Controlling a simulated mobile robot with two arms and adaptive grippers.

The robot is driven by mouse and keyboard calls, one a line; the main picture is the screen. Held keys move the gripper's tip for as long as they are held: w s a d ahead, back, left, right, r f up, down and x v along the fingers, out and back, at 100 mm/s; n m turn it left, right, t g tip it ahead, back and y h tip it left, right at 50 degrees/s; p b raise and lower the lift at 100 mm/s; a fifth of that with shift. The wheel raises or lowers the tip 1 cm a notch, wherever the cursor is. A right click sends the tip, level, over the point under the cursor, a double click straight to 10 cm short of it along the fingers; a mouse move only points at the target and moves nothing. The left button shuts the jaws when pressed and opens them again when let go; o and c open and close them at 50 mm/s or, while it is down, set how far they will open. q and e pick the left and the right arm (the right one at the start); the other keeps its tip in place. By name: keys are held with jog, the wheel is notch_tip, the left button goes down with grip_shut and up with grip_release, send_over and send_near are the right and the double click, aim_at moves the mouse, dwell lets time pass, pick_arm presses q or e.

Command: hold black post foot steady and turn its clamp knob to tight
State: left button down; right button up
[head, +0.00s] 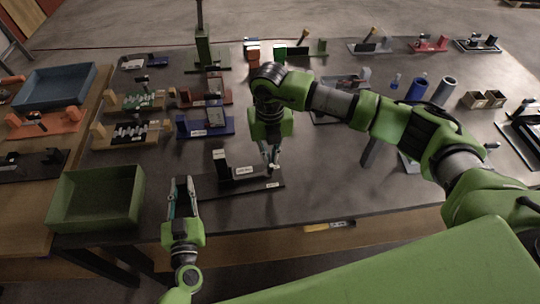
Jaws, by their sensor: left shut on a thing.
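The black post foot (232,187) lies on the grey table near its front edge, with a long flat base, an upright block at its back left and small white labels. My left gripper (183,181) comes from the front and is shut on the left end of the foot, one finger on each side. My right gripper (271,162) points down at the right part of the foot. Its fingertips are close together there. The clamp knob is not clearly visible, hidden by or merged with these fingertips, so I cannot tell whether they grip it.
A green tray (66,199) stands left of my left gripper, and a blue tray (56,85) farther back. A blue fixture (205,128) sits behind the foot. Several other fixtures line the back and right. The table right of the foot is fairly clear.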

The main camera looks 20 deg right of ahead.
aim_at(270, 159)
jog(key=o, duration=0.4)
jog(key=shift+c, duration=0.2)
jog(key=shift+r, duration=0.1)
notch_tip(270, 159, up, 12)
dwell(0.4)
pick_arm(q)
jog(key=c, duration=1.7)
grip_release()
